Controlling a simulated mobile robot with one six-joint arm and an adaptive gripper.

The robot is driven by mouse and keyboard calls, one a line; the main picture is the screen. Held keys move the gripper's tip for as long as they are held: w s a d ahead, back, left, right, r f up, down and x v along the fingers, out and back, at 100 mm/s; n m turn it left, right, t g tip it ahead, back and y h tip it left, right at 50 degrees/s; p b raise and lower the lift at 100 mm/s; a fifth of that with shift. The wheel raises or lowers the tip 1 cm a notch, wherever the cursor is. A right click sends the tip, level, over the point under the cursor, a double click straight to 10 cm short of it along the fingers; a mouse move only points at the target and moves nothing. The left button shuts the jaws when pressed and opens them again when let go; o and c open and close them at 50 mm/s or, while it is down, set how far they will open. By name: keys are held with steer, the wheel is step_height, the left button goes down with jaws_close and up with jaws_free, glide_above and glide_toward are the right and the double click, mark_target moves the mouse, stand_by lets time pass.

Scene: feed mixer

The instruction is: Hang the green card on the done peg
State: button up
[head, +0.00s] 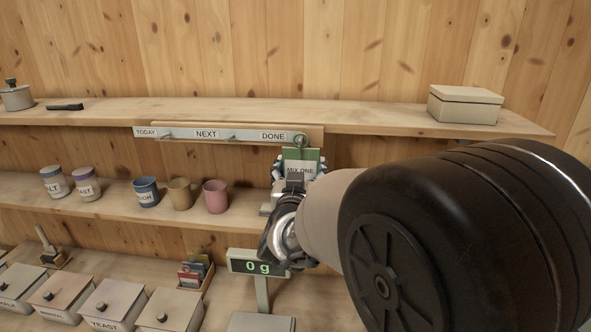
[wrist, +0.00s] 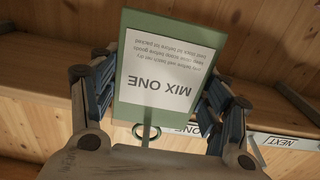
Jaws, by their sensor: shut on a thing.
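The green card (head: 312,154) is upright in my gripper (head: 300,170), with its white "MIX ONE" label facing my body. In the wrist view the card (wrist: 125,60) shows upside down between the two fingers, with its green ring (wrist: 147,132) beyond the card's edge. In the head view the ring (head: 300,140) overlaps the right end of the peg rail (head: 185,137), just right of the DONE label (head: 272,135). The done peg is hidden or merged with the ring; I cannot tell whether the ring is around it.
The TODAY (head: 146,132) and NEXT (head: 206,134) labels have bare pegs beside them. A pink mug (head: 216,196) and other cups stand on the shelf below, left of my gripper. A scale display (head: 258,266) reading 0 g is underneath. A lidded box (head: 465,105) sits on the upper shelf.

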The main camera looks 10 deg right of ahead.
steer(key=o, duration=1.1)
steer(key=shift+o, duration=0.2)
steer(key=v, duration=1.1)
steer(key=s+a+f+n+g+y+b, duration=0.25)
steer(key=s+f+y+b, duration=0.2)
steer(key=f, duration=0.25)
steer(key=s+a+f+n+g+y+b, duration=0.1)
steer(key=s+a+f+g+y+b, duration=0.1)
steer(key=s+f+g+y+b, duration=0.25)
steer(key=s+d+f+g+h+b, duration=0.1)
steer(key=s+d+f+g+b, duration=0.1)
steer(key=s+f, duration=0.6)
steer(key=s+d+f+g+h+b, duration=0.2)
steer(key=s+d+f+b, duration=0.3)
steer(key=s+f, duration=0.3)
steer(key=s+g+b, duration=0.1)
steer(key=s, duration=0.2)
steer(key=shift+s+g, duration=0.2)
steer(key=shift+g, duration=0.1)
